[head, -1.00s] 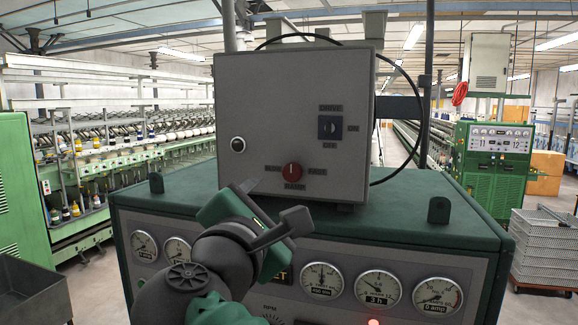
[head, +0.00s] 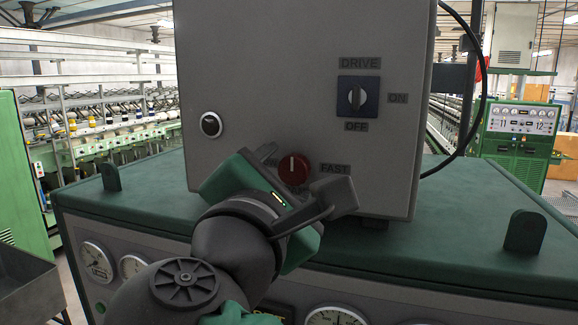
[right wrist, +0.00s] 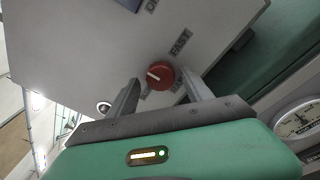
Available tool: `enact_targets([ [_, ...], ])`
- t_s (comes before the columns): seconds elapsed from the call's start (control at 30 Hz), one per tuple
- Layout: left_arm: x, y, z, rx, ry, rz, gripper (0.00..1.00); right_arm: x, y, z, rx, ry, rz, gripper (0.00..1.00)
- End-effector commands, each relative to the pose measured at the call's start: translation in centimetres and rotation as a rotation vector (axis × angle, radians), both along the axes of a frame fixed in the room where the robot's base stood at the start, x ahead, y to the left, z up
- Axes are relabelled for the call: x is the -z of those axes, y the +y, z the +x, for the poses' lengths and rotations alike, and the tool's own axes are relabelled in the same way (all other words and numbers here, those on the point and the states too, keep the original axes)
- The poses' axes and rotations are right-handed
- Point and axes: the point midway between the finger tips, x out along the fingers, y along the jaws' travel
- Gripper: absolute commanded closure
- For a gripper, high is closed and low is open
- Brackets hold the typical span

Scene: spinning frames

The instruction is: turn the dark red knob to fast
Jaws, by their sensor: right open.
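The dark red knob (head: 293,168) is on the front of a grey box, with its white mark pointing straight up. The FAST label (head: 334,168) is to its right. The left label is mostly covered by a finger and the one below is hidden. My right gripper (head: 305,173) is open in front of the knob, one finger to its upper left and one to its lower right. In the right wrist view the knob (right wrist: 160,75) shows between the spread fingertips; I cannot tell whether they touch it. My left gripper is not in view.
The grey box (head: 270,60) stands on a green machine top (head: 470,215). A blue DRIVE switch (head: 357,97) is above and right of the knob, and a round black button (head: 211,124) is to the left. A black cable (head: 484,70) loops at the box's right side. Gauges line the machine front.

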Motion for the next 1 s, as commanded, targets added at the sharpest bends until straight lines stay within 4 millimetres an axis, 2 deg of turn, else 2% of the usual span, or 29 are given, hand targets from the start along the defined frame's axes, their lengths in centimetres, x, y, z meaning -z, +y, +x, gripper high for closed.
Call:
enact_targets([
  [0.33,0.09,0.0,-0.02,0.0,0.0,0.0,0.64,-0.03,-0.93,-0.17,0.001,0.001,0.004,0.41],
  [0.77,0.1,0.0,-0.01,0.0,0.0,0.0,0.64,0.19,-0.66,0.14,0.005,0.005,0.002,0.98],
  [0.8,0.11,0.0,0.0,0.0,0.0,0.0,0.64,0.22,-0.63,0.13,0.005,0.005,0.001,1.0],
  [1.0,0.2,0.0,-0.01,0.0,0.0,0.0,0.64,0.37,-0.44,0.1,0.001,0.006,0.002,1.0],
])
